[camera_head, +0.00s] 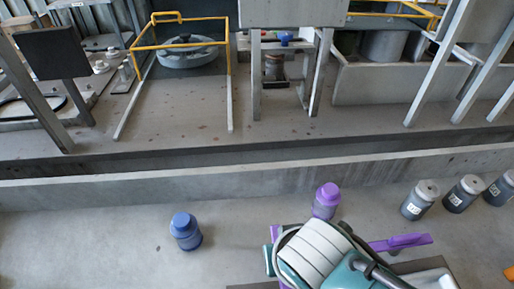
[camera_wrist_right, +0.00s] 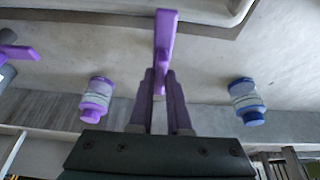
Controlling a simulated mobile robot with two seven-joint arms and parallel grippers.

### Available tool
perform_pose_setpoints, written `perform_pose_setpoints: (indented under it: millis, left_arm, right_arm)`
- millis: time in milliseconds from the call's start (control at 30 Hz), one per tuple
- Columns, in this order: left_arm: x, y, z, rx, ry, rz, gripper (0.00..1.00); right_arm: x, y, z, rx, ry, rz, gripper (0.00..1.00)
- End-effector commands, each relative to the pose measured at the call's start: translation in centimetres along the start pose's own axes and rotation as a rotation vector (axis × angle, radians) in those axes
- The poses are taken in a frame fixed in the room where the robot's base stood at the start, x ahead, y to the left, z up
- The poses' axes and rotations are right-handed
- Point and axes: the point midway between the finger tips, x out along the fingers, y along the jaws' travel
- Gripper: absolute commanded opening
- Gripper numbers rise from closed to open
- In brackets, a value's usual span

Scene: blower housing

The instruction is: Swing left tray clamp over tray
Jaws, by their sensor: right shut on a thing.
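In the wrist view my right gripper (camera_wrist_right: 161,78) is shut on a purple clamp bar (camera_wrist_right: 165,30). The bar's far end overlaps the rim of a pale tray (camera_wrist_right: 95,14) in the picture; I cannot tell if it touches. A second purple clamp (camera_wrist_right: 18,52) shows at the left edge of the wrist view, and as a purple bar (camera_head: 402,242) right of my arm in the head view. In the head view my right arm hides the held clamp and most of the tray. My left gripper is out of view.
A blue-capped bottle (camera_head: 185,231) and a purple-capped bottle (camera_head: 326,201) stand near the held clamp; both also show in the wrist view. Several grey jars (camera_head: 420,200) stand at the right. A raised ledge (camera_head: 120,188) runs behind, with yellow-framed equipment (camera_head: 188,55) beyond it.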

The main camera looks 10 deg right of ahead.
Motion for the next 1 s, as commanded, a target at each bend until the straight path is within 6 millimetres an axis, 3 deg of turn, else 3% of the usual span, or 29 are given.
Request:
perform_pose_setpoints:
  millis: [333,367,633,867,1000]
  left_arm:
    - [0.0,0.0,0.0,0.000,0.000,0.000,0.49]
    - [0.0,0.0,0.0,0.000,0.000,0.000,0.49]
    - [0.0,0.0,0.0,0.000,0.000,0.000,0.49]
    - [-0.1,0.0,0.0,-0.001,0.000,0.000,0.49]
    - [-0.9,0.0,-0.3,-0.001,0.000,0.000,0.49]
  right_arm:
    - [0.0,0.0,0.0,0.003,0.001,0.000,0.00]
    - [0.0,0.0,0.0,0.002,0.001,0.000,0.17]
    - [0.0,0.0,0.0,0.002,0.001,0.001,0.46]
    - [-0.1,0.0,0.0,0.001,0.000,0.001,0.46]
    - [-1.4,0.0,-0.1,0.001,0.001,0.000,0.46]
